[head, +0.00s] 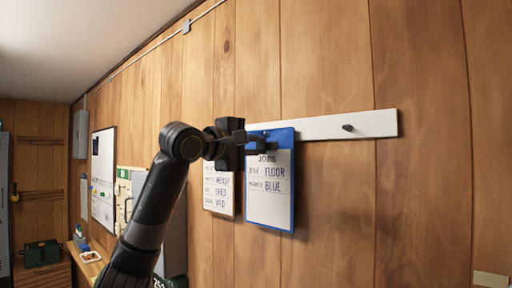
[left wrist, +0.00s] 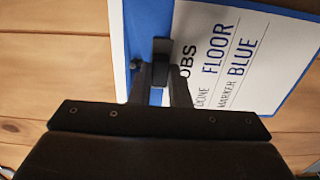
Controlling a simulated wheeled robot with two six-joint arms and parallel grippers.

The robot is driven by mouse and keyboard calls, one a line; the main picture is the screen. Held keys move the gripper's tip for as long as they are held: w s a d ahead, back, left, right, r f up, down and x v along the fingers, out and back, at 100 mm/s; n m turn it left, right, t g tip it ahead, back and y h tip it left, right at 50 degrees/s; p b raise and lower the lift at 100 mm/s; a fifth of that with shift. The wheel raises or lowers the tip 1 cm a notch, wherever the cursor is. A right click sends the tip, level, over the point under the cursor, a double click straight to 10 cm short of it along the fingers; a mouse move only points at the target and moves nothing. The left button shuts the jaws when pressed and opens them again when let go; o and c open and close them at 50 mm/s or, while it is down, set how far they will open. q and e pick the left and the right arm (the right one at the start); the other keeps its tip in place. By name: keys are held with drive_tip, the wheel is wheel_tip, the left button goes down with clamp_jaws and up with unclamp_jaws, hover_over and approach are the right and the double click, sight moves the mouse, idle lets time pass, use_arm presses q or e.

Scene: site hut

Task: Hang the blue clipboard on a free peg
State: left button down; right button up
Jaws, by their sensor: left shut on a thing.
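The blue clipboard (head: 269,205) with a white "JOBS" sheet hangs upright in front of the wood wall, against the white peg rail. My left gripper (head: 262,139) is shut on its top edge. The left wrist view shows the fingers (left wrist: 160,65) closed on the clipboard (left wrist: 226,60) beside the word "JOBS". A dark peg (head: 348,128) on the right part of the white rail (head: 322,127) is bare. The gripper and board hide the rail's left part, so I cannot tell whether the clipboard is on a peg. My right gripper is not in view.
Another clipboard (head: 219,190) with a written sheet hangs just left of the blue one, partly behind my arm. A whiteboard (head: 103,178) is further left on the wall. A bench (head: 92,267) runs below it.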

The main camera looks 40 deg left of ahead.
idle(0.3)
use_arm(q)
drive_tip(key=c, duration=1.3)
unclamp_jaws()
drive_tip(key=shift+s+r, duration=0.1)
drive_tip(key=shift+s, duration=0.1)
drive_tip(key=shift+s+b, duration=0.25)
drive_tip(key=shift+b, duration=0.05)
drive_tip(key=s+a+b, duration=0.1)
drive_tip(key=s+b, duration=0.5)
drive_tip(key=s, duration=1)
drive_tip(key=shift+s+a, duration=0.2)
drive_tip(key=shift+s, duration=0.1)
